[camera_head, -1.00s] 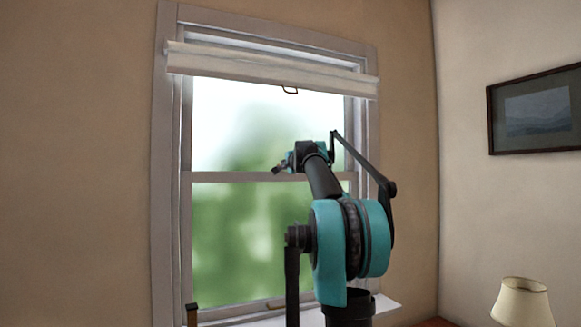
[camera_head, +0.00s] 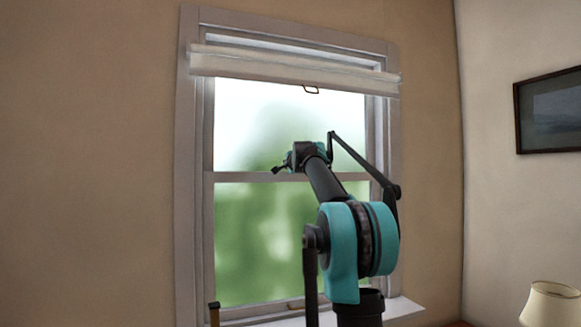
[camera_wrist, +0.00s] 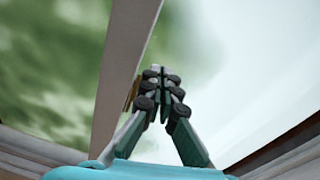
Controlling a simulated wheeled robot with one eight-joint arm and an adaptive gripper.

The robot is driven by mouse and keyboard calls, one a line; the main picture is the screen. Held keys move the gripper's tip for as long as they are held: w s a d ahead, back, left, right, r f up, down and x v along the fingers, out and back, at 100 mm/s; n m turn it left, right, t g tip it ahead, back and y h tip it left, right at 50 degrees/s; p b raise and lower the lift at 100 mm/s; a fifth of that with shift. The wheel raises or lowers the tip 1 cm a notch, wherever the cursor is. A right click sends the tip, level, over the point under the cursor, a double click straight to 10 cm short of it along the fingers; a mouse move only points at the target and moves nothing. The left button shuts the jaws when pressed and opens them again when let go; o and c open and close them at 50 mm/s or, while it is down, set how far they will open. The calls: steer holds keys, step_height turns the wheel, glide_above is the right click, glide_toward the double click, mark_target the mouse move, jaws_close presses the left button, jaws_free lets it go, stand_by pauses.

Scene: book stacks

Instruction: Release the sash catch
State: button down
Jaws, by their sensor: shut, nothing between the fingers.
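The window's meeting rail (camera_head: 240,177) runs across the middle of the sashes in the head view. It also shows as a pale slanting bar in the wrist view (camera_wrist: 125,65). A small brass-coloured piece (camera_wrist: 132,92), perhaps the sash catch, shows at the rail's edge in the wrist view. It is partly hidden behind my left finger. My gripper (camera_wrist: 160,78) is shut and empty, its fingertips together just beside the rail and the brass piece. I cannot tell whether they touch. In the head view my gripper (camera_head: 277,169) is small and dark in front of the rail.
A rolled blind (camera_head: 290,70) with a pull ring (camera_head: 311,89) hangs at the window top. The sill (camera_head: 400,308) is below. A lamp (camera_head: 550,303) stands at lower right, and a framed picture (camera_head: 550,112) hangs on the right wall.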

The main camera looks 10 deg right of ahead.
steer(key=m+h, duration=0.1)
steer(key=w+m+h, duration=0.1)
steer(key=h, duration=0.1)
steer(key=w+a+m+h, duration=0.1)
steer(key=shift+f+g+h, duration=0.1)
steer(key=shift+g+h, duration=0.2)
steer(key=shift+g, duration=0.1)
steer(key=shift+w+a, duration=0.15)
steer(key=shift+w, duration=0.1)
stand_by(0.4)
